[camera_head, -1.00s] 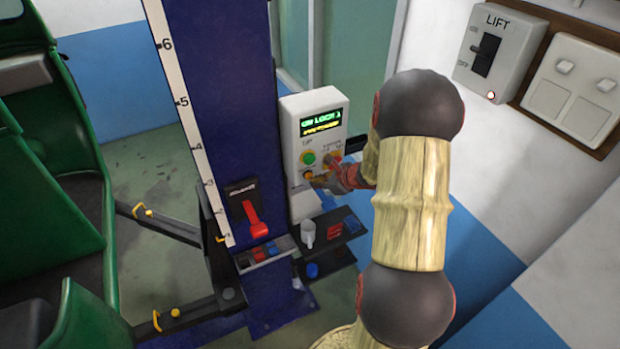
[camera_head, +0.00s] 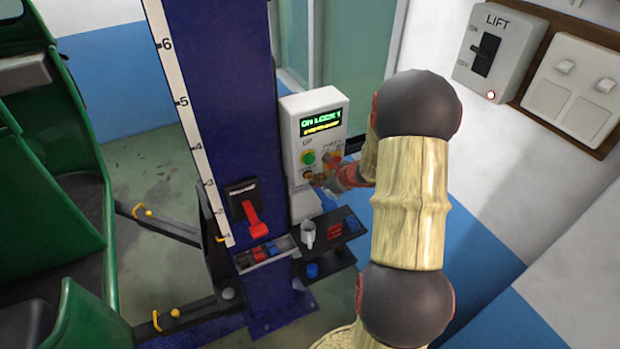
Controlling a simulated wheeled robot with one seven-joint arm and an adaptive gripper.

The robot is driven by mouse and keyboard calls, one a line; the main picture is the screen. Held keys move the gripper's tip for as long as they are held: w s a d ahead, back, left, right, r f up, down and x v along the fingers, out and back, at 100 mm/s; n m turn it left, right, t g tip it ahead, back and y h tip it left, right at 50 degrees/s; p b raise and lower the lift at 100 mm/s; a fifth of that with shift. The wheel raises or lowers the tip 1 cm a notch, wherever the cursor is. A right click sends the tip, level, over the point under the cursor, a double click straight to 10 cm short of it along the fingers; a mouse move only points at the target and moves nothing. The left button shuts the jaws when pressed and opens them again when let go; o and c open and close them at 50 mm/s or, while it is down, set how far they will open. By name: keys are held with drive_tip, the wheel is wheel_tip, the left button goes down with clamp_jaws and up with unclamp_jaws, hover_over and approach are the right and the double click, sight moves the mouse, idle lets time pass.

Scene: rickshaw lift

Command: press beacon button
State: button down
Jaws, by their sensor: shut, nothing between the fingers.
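The grey control box (camera_head: 300,125) is mounted on the blue lift post. Its display (camera_head: 321,122) shows green text that seems to read "ON LOCK 1", with a yellow line below. Under it are a green button (camera_head: 308,158), an orange button (camera_head: 307,173), and a red and yellow control partly hidden by my gripper. The labels are too small to read, so I cannot tell which is the beacon button. My gripper (camera_head: 322,180) is shut and empty at the lower right of the panel, close to the orange button. I cannot tell whether it touches.
A red lever (camera_head: 254,218) is on the post (camera_head: 215,110). A small shelf (camera_head: 335,239) below the box holds a grey cup (camera_head: 307,233). The green rickshaw (camera_head: 50,190) stands at the left. A LIFT switch box (camera_head: 500,50) is on the right wall.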

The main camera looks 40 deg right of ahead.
drive_tip(key=shift+s, duration=0.1)
drive_tip(key=shift+s+a+b, duration=0.25)
drive_tip(key=shift+s+b, duration=0.1)
drive_tip(key=shift+s, duration=0.4)
drive_tip(key=s, duration=0.2)
drive_tip(key=s+a+b, duration=0.1)
drive_tip(key=s, duration=0.2)
drive_tip(key=shift+w+a, duration=0.1)
idle(0.9)
